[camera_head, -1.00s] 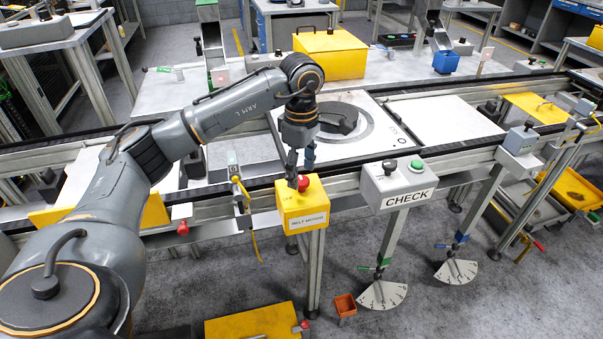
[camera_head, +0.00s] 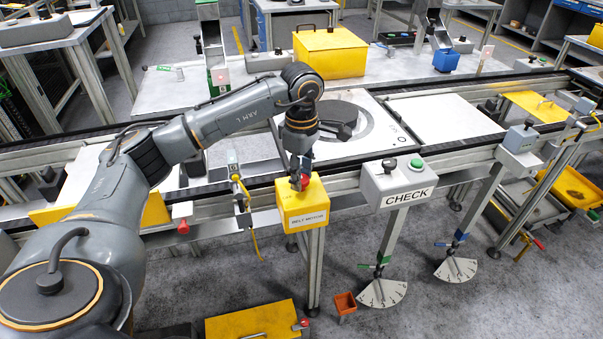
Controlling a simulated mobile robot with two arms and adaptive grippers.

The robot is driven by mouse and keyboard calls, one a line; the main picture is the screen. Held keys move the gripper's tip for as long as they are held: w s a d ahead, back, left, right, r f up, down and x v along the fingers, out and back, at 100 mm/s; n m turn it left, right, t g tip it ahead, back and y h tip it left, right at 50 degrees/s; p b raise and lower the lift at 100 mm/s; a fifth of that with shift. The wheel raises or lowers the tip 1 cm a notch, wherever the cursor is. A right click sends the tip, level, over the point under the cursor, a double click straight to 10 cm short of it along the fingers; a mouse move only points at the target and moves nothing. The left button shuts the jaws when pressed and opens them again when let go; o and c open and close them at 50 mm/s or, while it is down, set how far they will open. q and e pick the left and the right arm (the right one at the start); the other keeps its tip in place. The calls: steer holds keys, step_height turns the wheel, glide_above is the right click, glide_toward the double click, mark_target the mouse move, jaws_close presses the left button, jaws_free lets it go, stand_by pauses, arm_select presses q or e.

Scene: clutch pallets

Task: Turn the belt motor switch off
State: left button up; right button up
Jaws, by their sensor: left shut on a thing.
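The belt motor switch is a yellow box (camera_head: 303,206) labelled BELT MOTOR, fixed at the front of the conveyor. A red knob (camera_head: 305,180) sits on its top. My left gripper (camera_head: 300,183) points down from above and is shut on the red knob. The dark fingers hide part of the knob, so its exact turn is hard to see. My right gripper is not in view.
A grey CHECK box (camera_head: 397,185) with a black knob and a green button stands right of the switch. A yellow cable (camera_head: 247,205) hangs at its left. A white pallet (camera_head: 375,140) with a dark part lies behind on the conveyor.

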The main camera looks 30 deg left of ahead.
arm_select(q)
steer(key=shift+n, duration=0.3)
steer(key=n, duration=0.3)
steer(key=shift+n, duration=0.4)
steer(key=n, duration=0.4)
steer(key=shift+n+b, duration=0.3)
steer(key=shift+b, duration=0.1)
steer(key=n, duration=0.8)
steer(key=shift+n, duration=0.6)
steer(key=o, duration=1.2)
steer(key=shift+c, duration=0.2)
steer(key=shift+r, duration=0.1)
